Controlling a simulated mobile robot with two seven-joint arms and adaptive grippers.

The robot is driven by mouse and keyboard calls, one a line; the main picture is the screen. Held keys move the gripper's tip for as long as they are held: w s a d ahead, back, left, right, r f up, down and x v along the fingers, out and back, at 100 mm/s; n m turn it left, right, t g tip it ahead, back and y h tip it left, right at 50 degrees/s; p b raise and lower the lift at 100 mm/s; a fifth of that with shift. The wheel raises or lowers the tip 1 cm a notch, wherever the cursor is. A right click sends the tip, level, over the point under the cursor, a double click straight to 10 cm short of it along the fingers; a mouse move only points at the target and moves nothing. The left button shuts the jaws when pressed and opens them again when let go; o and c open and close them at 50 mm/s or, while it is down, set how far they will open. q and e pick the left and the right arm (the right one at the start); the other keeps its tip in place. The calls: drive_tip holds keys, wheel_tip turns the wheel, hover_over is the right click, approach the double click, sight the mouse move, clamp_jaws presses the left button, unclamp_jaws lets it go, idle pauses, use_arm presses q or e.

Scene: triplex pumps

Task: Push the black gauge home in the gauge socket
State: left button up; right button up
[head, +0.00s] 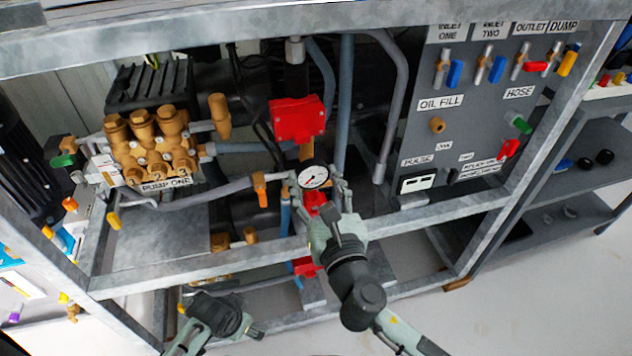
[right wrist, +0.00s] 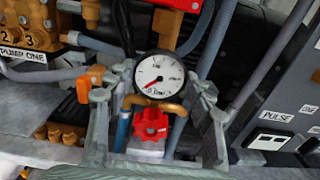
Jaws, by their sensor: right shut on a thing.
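The black gauge (head: 313,177) has a white dial, a red needle and a black rim. It faces me between the fingers of my right gripper (head: 316,184), which is shut on it. In the right wrist view, the gauge (right wrist: 160,77) sits upright between the two fingers (right wrist: 153,95). Brass pipework (right wrist: 172,107) shows directly below the gauge, with a red knob (right wrist: 150,126) in front. The gauge socket itself is hidden, so I cannot tell how deep the gauge sits. A part of my left arm shows at the lower left of the head view; its fingertips are not clear.
A red box (head: 296,119) is above the gauge. An orange-handled valve (head: 260,189) is close to its left. The brass pump (head: 150,143) stands further left, and the grey control panel (head: 465,120) is to the right. A frame rail (head: 190,265) crosses below.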

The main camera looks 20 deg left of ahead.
drive_tip(key=shift+w, duration=0.1)
drive_tip(key=o, duration=1.6)
drive_tip(key=v, duration=1.2)
